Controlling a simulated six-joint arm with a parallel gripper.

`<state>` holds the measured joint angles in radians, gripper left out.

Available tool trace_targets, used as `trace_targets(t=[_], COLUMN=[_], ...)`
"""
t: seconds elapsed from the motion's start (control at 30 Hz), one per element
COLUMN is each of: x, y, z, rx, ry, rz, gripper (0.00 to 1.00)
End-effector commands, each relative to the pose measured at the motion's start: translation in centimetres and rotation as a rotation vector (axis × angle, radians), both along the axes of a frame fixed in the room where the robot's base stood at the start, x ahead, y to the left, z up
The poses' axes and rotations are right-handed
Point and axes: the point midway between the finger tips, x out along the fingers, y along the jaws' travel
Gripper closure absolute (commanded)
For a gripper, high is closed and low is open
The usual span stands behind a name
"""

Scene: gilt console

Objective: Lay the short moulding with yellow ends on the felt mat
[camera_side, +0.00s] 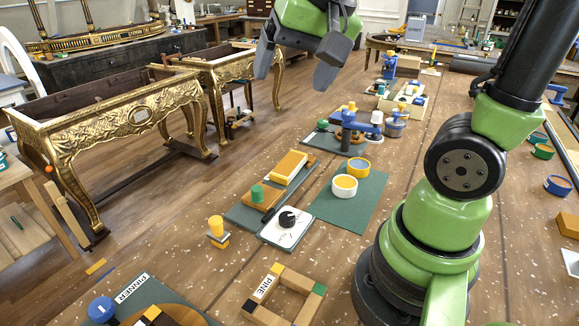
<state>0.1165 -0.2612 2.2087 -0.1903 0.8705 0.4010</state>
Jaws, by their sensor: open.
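My gripper (293,80) is open and empty, high above the bench, with its two dark fingers spread apart. A dark green mat (336,212) that looks like felt lies flat on the bench, with a white-rimmed pot (345,190) and a yellow-rimmed tin (359,168) on it. A frame of wooden mouldings (300,282) lies near the front, with a "PINE" label and green, black and yellowish end marks. I cannot tell surely which piece is the short moulding with yellow ends. A yellow-topped block (289,166) lies on a board left of the green mat.
A white tile (300,232) with a dark round thing lies left of the green mat. A blue clamp-like tool (347,127) stands behind it. A "PINNER" mat (150,290) is at the front left. Gilt console tables (110,125) stand on the left.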

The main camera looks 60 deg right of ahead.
Motion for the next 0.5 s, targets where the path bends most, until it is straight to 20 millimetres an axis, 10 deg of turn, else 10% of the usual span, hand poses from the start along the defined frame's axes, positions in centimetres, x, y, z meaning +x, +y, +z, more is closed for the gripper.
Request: trace_targets(t=[0.2,0.5], x=[6.3,10.7], y=[-5.6,-13.0], z=[-4.6,-14.4], rx=[-0.005,-0.036], ry=[0.147,0.272], rz=[-0.324,-0.704], gripper=[0.17,0.17])
